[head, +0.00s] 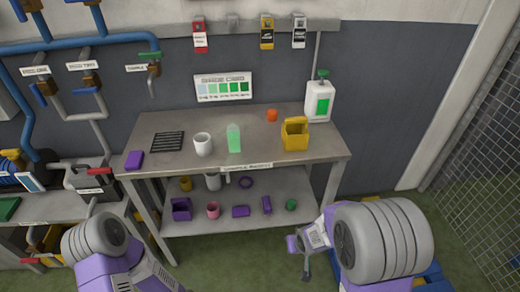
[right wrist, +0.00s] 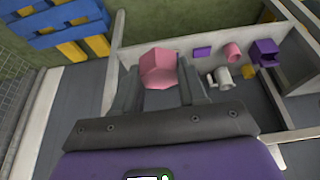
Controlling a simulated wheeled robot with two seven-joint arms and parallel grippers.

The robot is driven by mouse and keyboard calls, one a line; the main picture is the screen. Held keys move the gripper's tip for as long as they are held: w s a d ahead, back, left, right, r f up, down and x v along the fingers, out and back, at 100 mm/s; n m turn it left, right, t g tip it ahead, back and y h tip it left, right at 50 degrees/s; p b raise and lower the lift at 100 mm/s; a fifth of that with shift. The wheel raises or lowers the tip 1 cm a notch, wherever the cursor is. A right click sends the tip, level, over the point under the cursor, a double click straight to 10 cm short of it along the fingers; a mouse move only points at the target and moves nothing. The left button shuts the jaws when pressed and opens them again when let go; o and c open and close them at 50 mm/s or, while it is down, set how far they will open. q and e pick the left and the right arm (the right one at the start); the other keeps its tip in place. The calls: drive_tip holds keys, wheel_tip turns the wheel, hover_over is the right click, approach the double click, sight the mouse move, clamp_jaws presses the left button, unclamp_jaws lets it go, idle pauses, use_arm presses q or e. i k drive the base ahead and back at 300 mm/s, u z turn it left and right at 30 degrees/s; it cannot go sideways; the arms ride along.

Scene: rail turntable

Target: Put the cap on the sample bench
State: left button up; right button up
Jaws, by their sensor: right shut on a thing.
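The sample bench (head: 262,150) is a grey metal table with a lower shelf, against the wall in the head view. My right gripper (head: 305,262) is in front of the bench's right end, below the height of its top. In the right wrist view, its two fingers (right wrist: 160,88) are shut on a pink faceted piece (right wrist: 158,62), which I take to be the cap. The pink piece is not clearly visible in the head view. My left arm shows at lower left, but its gripper is out of view.
On the bench top stand a white cup (head: 203,145), a green bottle (head: 234,138), a yellow container (head: 295,135), a pump bottle (head: 319,102), an orange piece (head: 272,115), a black rack (head: 167,141) and a purple block (head: 134,160). The front middle is clear.

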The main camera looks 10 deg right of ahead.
sight(264, 147)
drive_tip(key=k, duration=0.1)
drive_tip(key=z, duration=1.05)
drive_tip(key=i, duration=0.95)
drive_tip(key=u, duration=1.25)
